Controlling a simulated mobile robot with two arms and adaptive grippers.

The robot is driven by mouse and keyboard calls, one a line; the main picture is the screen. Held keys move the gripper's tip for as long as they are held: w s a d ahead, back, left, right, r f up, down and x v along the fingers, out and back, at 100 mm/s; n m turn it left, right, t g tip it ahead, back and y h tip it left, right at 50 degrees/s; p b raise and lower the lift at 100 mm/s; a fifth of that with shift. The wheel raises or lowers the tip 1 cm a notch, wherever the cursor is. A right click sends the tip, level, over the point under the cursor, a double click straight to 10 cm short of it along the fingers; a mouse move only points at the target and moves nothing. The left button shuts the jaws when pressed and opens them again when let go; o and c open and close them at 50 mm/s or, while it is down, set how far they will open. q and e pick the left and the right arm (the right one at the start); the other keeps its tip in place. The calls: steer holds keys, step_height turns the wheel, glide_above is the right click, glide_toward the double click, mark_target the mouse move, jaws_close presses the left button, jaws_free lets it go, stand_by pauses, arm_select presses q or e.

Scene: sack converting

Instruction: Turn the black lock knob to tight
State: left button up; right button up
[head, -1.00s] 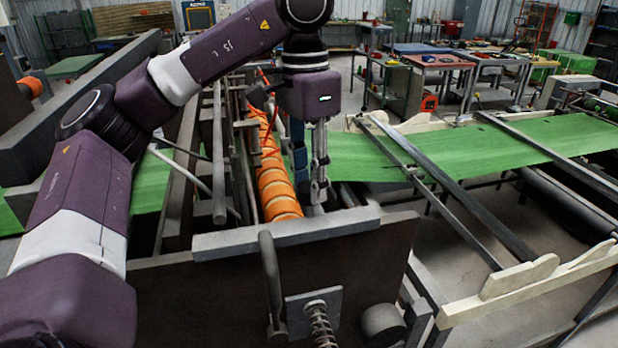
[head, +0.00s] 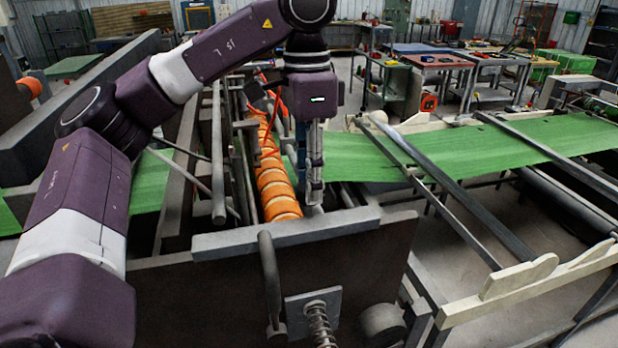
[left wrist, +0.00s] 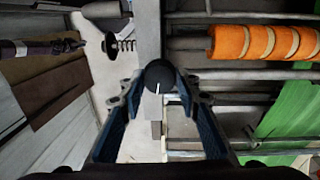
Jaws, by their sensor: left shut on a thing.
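The black lock knob (left wrist: 160,76) shows in the left wrist view as a round black disc with a white pointer line. The line runs downward and slightly left in that view. My left gripper (left wrist: 160,87) is shut on the knob, with one finger on each side of it. In the head view my left gripper (head: 312,190) points straight down just behind the front beam of the machine. The knob is hidden there by the fingers and the beam. My right gripper is not in the views.
An orange roller with pale bands (head: 272,180) lies just left of my left gripper. A grey beam (head: 285,233) crosses in front of it. A coil spring (head: 320,322) and a dark lever (head: 270,275) stand at the front. Green sheet (head: 480,143) runs to the right.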

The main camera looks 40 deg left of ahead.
arm_select(q)
steer(key=o, duration=1.1)
steer(key=shift+r, duration=0.1)
steer(key=shift+o, duration=0.3)
